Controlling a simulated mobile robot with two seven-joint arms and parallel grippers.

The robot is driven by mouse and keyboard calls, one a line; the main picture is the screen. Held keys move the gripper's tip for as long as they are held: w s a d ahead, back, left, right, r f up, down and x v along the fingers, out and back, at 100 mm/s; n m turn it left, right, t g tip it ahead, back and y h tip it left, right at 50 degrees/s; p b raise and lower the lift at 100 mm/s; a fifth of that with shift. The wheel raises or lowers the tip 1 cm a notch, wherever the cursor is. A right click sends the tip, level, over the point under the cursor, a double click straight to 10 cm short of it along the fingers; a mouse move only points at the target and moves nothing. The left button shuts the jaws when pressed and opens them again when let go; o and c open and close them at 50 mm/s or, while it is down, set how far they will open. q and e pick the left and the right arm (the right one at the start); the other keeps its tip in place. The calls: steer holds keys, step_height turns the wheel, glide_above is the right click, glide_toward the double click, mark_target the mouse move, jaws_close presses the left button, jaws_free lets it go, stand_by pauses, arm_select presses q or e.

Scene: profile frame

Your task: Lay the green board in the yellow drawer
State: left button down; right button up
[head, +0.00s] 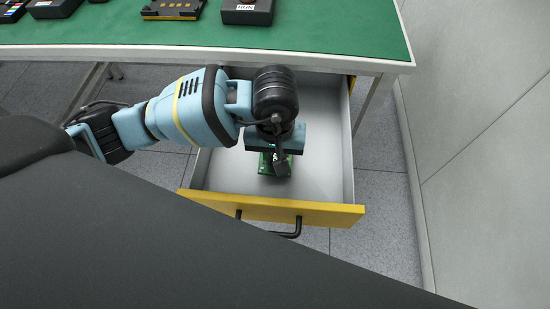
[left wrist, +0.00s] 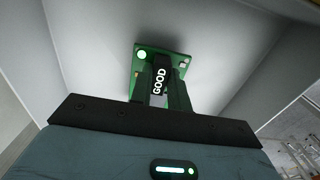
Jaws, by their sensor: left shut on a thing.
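The drawer with the yellow front (head: 265,209) is pulled out under the table, and its grey inside shows. My left gripper (head: 275,168) reaches down into the drawer and is shut on the green board (head: 266,163). In the left wrist view the board (left wrist: 145,62) is between the fingers (left wrist: 163,85), with a "GOOD" label and a lit green spot. The pale drawer floor lies behind it; I cannot tell whether the board touches it. The gripper and wrist hide part of the board in the head view. My right gripper is not in view.
A pale wall (head: 480,130) is at the right. The drawer floor right of the gripper is clear.

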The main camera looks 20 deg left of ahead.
arm_select(q)
steer(key=shift+f, duration=1)
steer(key=shift+f, duration=0.15)
steer(key=c, duration=1.3)
jaws_free()
steer(key=shift+c, duration=0.2)
step_height(320, 180, up, 12)
steer(key=shift+r, duration=0.2)
